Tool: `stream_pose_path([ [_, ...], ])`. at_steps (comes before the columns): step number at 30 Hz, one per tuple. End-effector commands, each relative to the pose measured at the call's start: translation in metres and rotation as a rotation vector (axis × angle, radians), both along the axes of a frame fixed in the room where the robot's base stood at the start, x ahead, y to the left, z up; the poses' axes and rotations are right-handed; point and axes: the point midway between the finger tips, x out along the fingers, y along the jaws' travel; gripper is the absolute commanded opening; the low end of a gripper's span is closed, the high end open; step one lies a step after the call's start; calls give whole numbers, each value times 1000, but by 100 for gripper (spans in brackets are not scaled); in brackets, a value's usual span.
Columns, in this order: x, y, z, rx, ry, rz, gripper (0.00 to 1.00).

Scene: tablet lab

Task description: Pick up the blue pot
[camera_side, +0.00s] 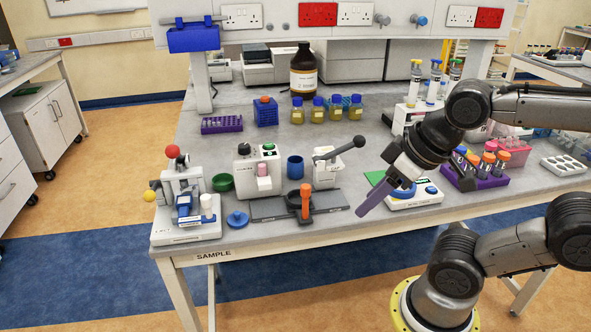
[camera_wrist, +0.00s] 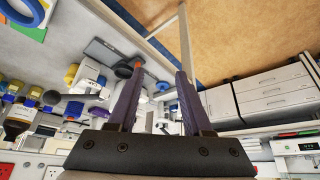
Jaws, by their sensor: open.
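The blue pot (camera_side: 295,167) stands upright on the bench, between a white dispenser-like device and a white lever press. A small blue shape in the wrist view, left of the fingers, may be this pot, but I cannot tell for sure. My gripper (camera_side: 368,203) is above the front edge of the bench, to the right of the pot and nearer the front, pointing down and left. In the wrist view its two purple fingers (camera_wrist: 160,72) are apart with nothing between them. It is well clear of the pot.
The lever press (camera_side: 326,168) and a dark mortar with an orange pestle (camera_side: 305,201) stand close to the pot. The white device (camera_side: 257,170), green bowl (camera_side: 222,182) and blue lid (camera_side: 237,219) are left. A balance (camera_side: 415,194) and purple tube rack (camera_side: 478,178) are right.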

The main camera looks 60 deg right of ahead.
Motion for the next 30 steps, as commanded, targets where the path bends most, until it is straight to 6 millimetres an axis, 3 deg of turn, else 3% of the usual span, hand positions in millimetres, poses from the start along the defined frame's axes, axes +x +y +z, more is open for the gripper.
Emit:
stream_pose_path([
  [13,0,0,0,0,0,0,50],
  [21,0,0,0,0,0,0,95],
  [30,0,0,0,5,0,-10,95],
])
